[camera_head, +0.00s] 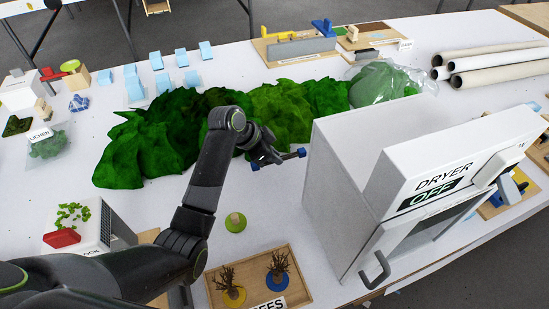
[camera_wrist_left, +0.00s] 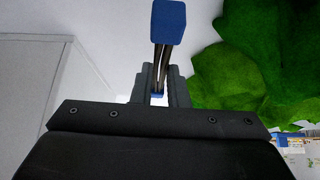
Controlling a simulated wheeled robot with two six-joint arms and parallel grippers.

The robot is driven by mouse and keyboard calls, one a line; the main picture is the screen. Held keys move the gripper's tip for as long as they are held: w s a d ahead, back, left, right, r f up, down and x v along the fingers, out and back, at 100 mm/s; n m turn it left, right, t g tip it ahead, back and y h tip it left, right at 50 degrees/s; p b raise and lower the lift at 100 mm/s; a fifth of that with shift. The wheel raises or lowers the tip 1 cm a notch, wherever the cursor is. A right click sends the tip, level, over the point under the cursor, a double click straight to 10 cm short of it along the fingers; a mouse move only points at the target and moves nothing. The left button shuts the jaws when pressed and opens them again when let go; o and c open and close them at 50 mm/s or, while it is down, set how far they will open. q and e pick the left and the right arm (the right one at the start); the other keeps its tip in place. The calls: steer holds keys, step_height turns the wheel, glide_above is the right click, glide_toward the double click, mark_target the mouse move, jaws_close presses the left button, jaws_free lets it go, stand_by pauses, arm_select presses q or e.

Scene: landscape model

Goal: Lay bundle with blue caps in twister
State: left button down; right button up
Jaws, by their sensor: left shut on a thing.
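My left gripper (camera_head: 272,160) is shut on a thin dark bundle with blue caps (camera_head: 301,153) and holds it above the white table, between the green terrain and the dryer. In the left wrist view the bundle (camera_wrist_left: 166,60) passes between the fingers (camera_wrist_left: 160,88), with a large blue cap at the near end and a small one at the far end. No label marks the twister. A board with a blue crank-like part (camera_head: 322,27) stands at the back, but I cannot tell whether it is the twister. My right gripper is not in view.
The grey dryer (camera_head: 345,165), marked OFF, stands right of the gripper. Crumpled green terrain (camera_head: 150,150) lies behind my arm. A wooden tray (camera_head: 255,262) with two small bare trees and a green disc (camera_head: 235,223) are in front. White tubes (camera_head: 500,62) lie back right.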

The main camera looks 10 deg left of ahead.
mark_target(274, 172)
arm_select(q)
steer(key=shift+f, duration=2.1)
steer(key=c, duration=1.4)
jaws_free()
steer(key=shift+f, duration=0.1)
